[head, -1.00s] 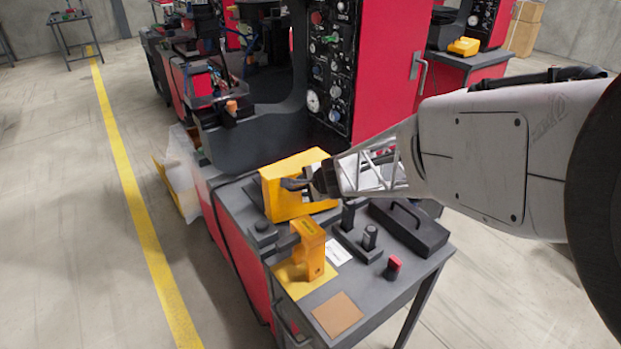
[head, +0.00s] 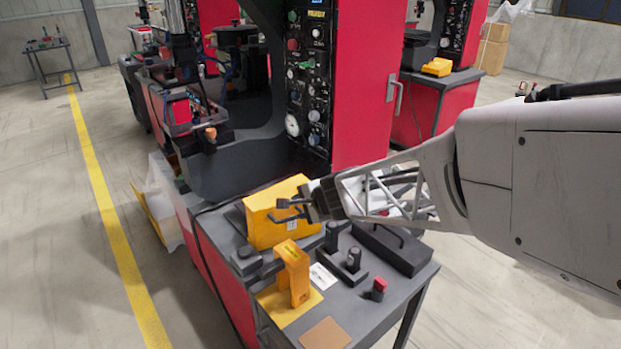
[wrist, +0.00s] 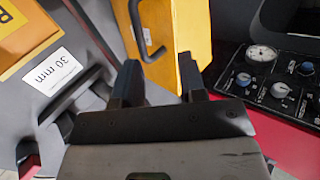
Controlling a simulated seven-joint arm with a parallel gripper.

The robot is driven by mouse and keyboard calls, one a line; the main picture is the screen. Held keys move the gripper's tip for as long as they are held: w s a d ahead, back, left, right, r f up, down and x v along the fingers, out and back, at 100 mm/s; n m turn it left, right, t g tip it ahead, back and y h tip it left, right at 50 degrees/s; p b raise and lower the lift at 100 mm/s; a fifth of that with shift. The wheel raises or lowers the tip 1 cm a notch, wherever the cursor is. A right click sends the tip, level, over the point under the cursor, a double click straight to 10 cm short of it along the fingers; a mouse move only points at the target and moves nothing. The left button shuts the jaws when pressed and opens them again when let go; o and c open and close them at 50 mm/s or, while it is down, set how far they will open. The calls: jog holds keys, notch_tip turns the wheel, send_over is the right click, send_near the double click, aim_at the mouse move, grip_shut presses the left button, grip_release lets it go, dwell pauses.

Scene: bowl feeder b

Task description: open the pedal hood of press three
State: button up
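The pedal hood is a yellow box (head: 262,224) on the grey bench of the near red press. In the wrist view its yellow face (wrist: 188,28) fills the top middle, with a dark bar handle (wrist: 144,30) on it. My gripper (head: 284,211) is at the front of the hood in the head view. In the wrist view my gripper (wrist: 160,78) is open, its two dark fingers apart with nothing between the tips. The handle lies just beyond the tips, nearer the left finger. In the head view, the handle is hard to tell from the fingers.
A yellow upright bracket (head: 293,272) stands on the bench in front of the hood. Black posts (head: 332,236), a red button (head: 378,287) and a black handled box (head: 395,246) are to the right. The press's gauge panel (head: 307,80) rises behind. Another yellow hood (head: 437,67) is at the back.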

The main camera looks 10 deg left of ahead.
jog(key=shift+s, duration=0.1)
jog(key=shift+c, duration=0.3)
jog(key=shift+r+n, duration=0.1)
jog(key=shift+n, duration=0.3)
grip_shut()
jog(key=d+r+n+g, duration=0.2)
jog(key=d+n, duration=0.1)
jog(key=n, duration=1.3)
jog(key=d+r+n+g, duration=0.2)
jog(key=d+n, duration=0.1)
jog(key=n, duration=1.3)
jog(key=shift+s, duration=0.15)
